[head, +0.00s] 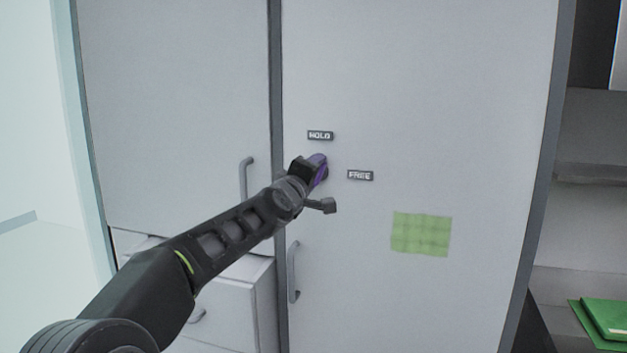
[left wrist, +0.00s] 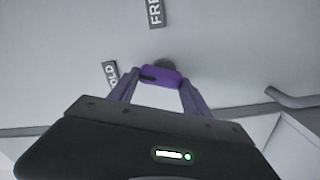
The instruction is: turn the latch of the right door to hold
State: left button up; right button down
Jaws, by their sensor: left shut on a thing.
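The right door (head: 470,110) is a tall, flat, pale grey panel and it is closed. Its latch (head: 319,168) is purple and sits between the HOLD label (head: 320,135), above it, and the FREE label (head: 360,175), to its right. In the left wrist view the latch (left wrist: 160,76) lies between the fingertips of my left gripper (left wrist: 158,82), with a dark round mount behind it. My left gripper (head: 312,172) is shut on the latch and partly hides it in the head view. My right gripper is in neither view.
The right door's handle (head: 293,272) is low on its left edge. The left door (head: 180,110) has its own handle (head: 245,180). A drawer unit (head: 235,295) stands below the left door. A green patch (head: 421,234) is on the right door. Green items (head: 605,320) lie at far right.

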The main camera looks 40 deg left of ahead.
pick_arm(q)
jog(key=n, duration=0.4)
jog(key=shift+a+f+b, duration=0.1)
jog(key=shift+f+b, duration=0.05)
jog(key=shift+b, duration=0.25)
jog(key=o, duration=1.4)
jog(key=shift+c, duration=0.2)
jog(key=shift+s, duration=0.15)
jog(key=v, duration=0.7)
jog(key=shift+s, duration=0.25)
